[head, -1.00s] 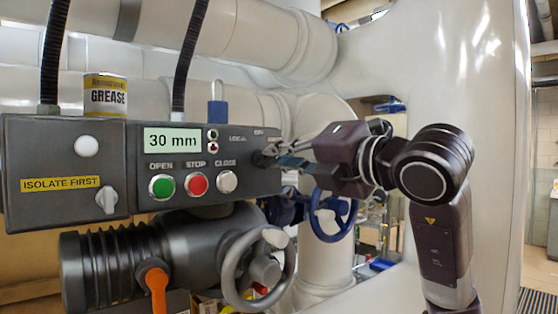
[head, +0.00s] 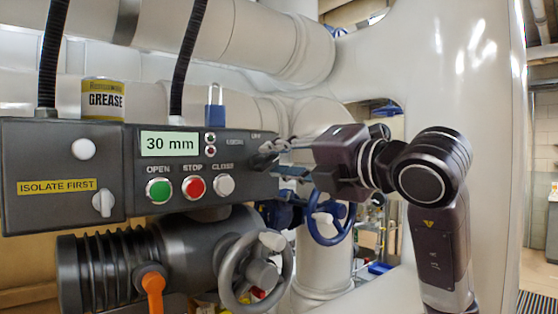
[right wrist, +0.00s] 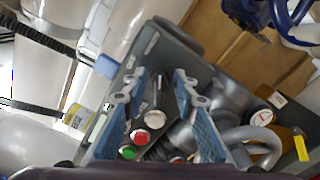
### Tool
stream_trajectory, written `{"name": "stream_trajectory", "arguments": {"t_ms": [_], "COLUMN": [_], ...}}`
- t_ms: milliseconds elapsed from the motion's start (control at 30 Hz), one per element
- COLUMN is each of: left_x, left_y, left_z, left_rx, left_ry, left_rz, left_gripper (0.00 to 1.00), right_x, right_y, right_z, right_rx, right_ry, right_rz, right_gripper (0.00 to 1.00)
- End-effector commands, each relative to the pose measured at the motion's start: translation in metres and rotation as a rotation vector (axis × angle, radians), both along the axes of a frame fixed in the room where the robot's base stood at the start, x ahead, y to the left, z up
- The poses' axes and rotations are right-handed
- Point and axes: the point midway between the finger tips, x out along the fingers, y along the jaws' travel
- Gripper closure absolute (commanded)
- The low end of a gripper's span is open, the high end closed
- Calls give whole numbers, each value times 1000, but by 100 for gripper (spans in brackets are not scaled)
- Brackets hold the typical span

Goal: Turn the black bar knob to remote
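The black bar knob (head: 261,161) is at the right end of the grey control panel (head: 215,208), partly hidden by my right gripper in the head view. My right gripper (head: 276,158) reaches in from the right, with its fingertips at the knob. In the right wrist view, its two blue-padded fingers (right wrist: 160,82) are spread apart, with the knob's bar (right wrist: 158,88) between them. I cannot tell whether either finger touches it. LOCAL and OFF labels show near the knob; no remote label is readable. My left gripper is not in view.
The panel carries a 30 mm display (head: 169,143) and green (head: 159,190), red (head: 194,187) and white (head: 224,186) buttons left of the knob. A blue padlock (head: 215,116) and grease can (head: 103,99) stand above. A grey handwheel (head: 229,284) is below; a blue handwheel (head: 323,238) is behind.

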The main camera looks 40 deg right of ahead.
Motion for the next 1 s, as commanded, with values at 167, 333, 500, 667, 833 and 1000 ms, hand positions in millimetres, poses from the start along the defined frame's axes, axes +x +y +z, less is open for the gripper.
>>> {"name": "stream_trajectory", "arguments": {"t_ms": [167,333,500,667,833,1000], "left_x": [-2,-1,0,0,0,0], "left_y": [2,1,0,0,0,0], "left_z": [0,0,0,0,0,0], "left_rx": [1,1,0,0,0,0], "left_ry": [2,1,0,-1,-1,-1], "left_rz": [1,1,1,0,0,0], "left_gripper": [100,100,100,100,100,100], "right_x": [-3,-25,-62,-94,-114,-121], "right_y": [0,-2,-6,-8,-10,-10], "right_z": [0,0,1,1,0,0], "right_rx": [-1,-3,-2,-1,0,0], "right_ry": [0,-3,-4,-3,-1,0], "right_rz": [0,-1,-2,-3,-2,0], "right_gripper": [74,74,74,74,74,74]}}
